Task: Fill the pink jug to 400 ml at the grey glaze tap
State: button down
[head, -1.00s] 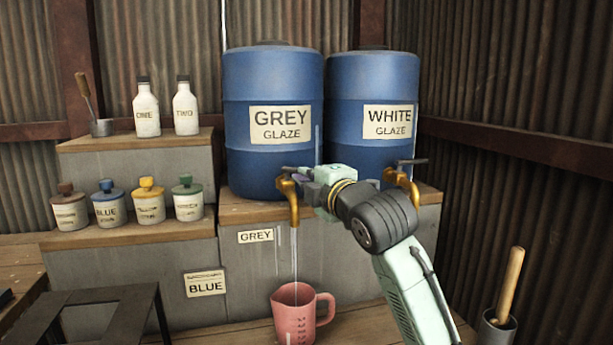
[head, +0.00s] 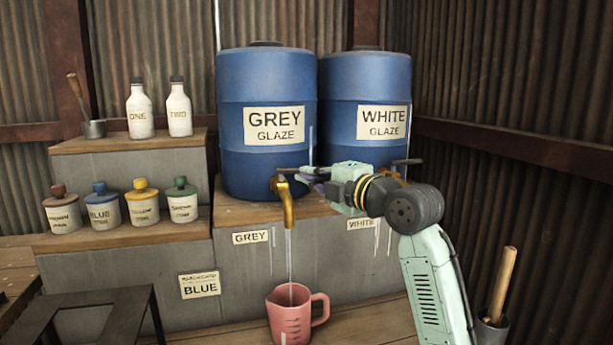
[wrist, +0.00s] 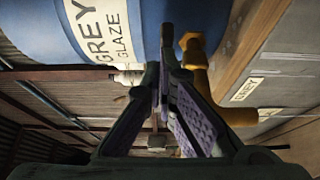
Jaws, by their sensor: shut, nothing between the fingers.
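The pink jug (head: 290,318) stands upright on the wooden floor below the grey glaze tap (head: 287,200). A thin pale stream (head: 290,258) runs from the spout into the jug. Marks show on the jug's side, but I cannot read the liquid level. The blue grey-glaze barrel (head: 262,170) stands behind the tap. My gripper (head: 310,174) is shut and empty, just right of the tap's handle. In the wrist view, my fingers (wrist: 168,68) come together beside the brass tap (wrist: 222,100), and I cannot tell whether they touch its handle. The jug is out of that view.
The white glaze barrel (head: 366,110) stands to the right, its tap partly behind my arm. Lidded pots (head: 143,208) and two bottles (head: 180,110) stand on the left steps. A dark stool (head: 95,315) is at front left, a pot with a wooden handle (head: 503,285) at front right.

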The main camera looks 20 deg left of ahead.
jog(key=shift+w+d+b, duration=0.2)
jog(key=shift+w+b, duration=0.1)
jog(key=shift+w, duration=0.95)
